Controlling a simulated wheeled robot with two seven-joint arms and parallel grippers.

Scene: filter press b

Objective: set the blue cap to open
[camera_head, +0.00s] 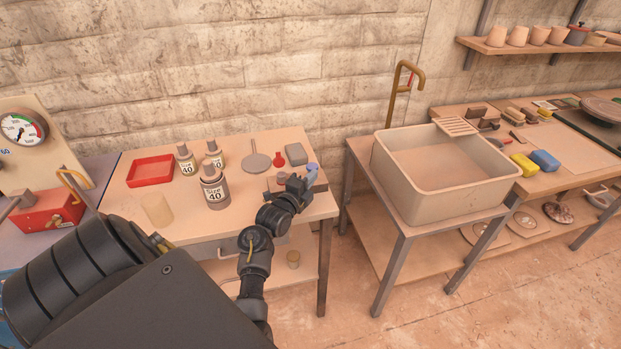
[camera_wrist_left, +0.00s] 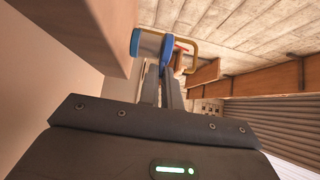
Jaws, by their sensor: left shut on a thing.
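The blue cap (camera_head: 313,168) shows at the tip of my left gripper (camera_head: 302,182), over the right end of the wooden work table. In the left wrist view the blue cap (camera_wrist_left: 167,48) sits at the ends of the two fingers of my left gripper (camera_wrist_left: 168,74), which are shut on it. The fingers and wrist hide part of what lies under the cap in the head view. I cannot tell the cap's setting from its shape. My right gripper is in neither view.
A beige basin (camera_head: 440,205) stands right across a gap, with a brass tap (camera_head: 397,92) behind. The wall closes the back.

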